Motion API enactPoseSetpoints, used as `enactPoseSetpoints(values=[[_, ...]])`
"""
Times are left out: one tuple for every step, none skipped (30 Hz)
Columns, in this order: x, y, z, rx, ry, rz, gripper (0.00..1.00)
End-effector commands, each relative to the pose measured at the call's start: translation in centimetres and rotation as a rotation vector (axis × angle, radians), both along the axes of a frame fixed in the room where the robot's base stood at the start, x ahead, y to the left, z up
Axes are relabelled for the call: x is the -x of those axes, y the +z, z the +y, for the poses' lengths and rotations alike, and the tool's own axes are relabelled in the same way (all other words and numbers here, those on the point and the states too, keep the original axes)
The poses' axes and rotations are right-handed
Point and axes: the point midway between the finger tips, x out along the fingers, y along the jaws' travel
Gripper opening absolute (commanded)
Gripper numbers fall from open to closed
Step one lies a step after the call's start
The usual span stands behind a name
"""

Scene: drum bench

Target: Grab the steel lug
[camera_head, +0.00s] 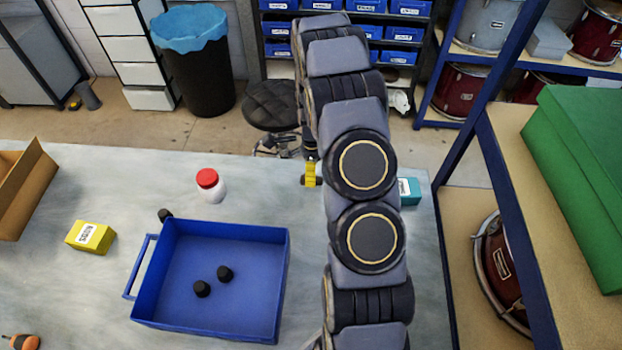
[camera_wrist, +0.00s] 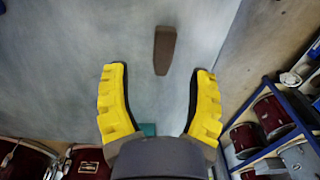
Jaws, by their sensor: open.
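A brown-grey, tapered piece, which I take to be the steel lug (camera_wrist: 164,50), lies on the pale bench top in the wrist view. In the head view only its end (camera_head: 303,181) shows, just left of the yellow finger. My gripper (camera_wrist: 159,70) has yellow fingers with dark inner pads; they are spread wide with nothing between them. The lug appears ahead of the gap, its near end about level with the fingertips in the picture. In the head view my gripper (camera_head: 311,173) is mostly hidden behind my arm.
A blue tray (camera_head: 180,325) with two black pieces stands left of my arm. A white bottle with red lid (camera_head: 210,186), a yellow box (camera_head: 90,237) and a teal box (camera_head: 409,191) stand on the bench. A shelf rack (camera_head: 520,190) stands right.

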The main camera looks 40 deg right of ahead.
Motion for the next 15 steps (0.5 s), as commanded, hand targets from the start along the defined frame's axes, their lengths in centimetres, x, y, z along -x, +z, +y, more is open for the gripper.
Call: enactPoseSetpoints(values=[[-0.1, -0.7, 0.0, -0.002, 0.001, 0.002, 0.58], [-0.2, -1.1, 0.0, -0.002, 0.001, 0.002, 0.58], [-0.3, -1.6, 0.0, -0.004, 0.001, 0.004, 0.58], [-0.3, -2.1, 0.0, -0.004, 0.001, 0.006, 0.58], [-0.3, -2.6, 0.0, -0.005, 0.0, 0.006, 0.58], [-0.3, -3.2, 0.0, -0.006, 0.0, 0.008, 0.58], [-0.3, -3.6, 0.0, -0.005, 0.0, 0.006, 0.58], [-0.3, -3.8, 0.0, -0.004, 0.0, 0.006, 0.58], [-0.4, -4.1, 0.0, -0.003, 0.0, 0.003, 0.58], [-0.4, -4.2, -0.1, -0.002, 0.0, 0.002, 0.58], [-0.4, -4.2, -0.1, -0.001, 0.001, 0.001, 0.58], [-0.4, -4.2, -0.1, -0.001, 0.001, 0.001, 0.58], [-0.4, -4.2, -0.1, -0.001, 0.001, 0.001, 0.58], [-0.4, -4.2, -0.1, -0.001, 0.001, 0.001, 0.58], [-0.4, -4.2, -0.1, -0.001, 0.001, 0.001, 0.58]])
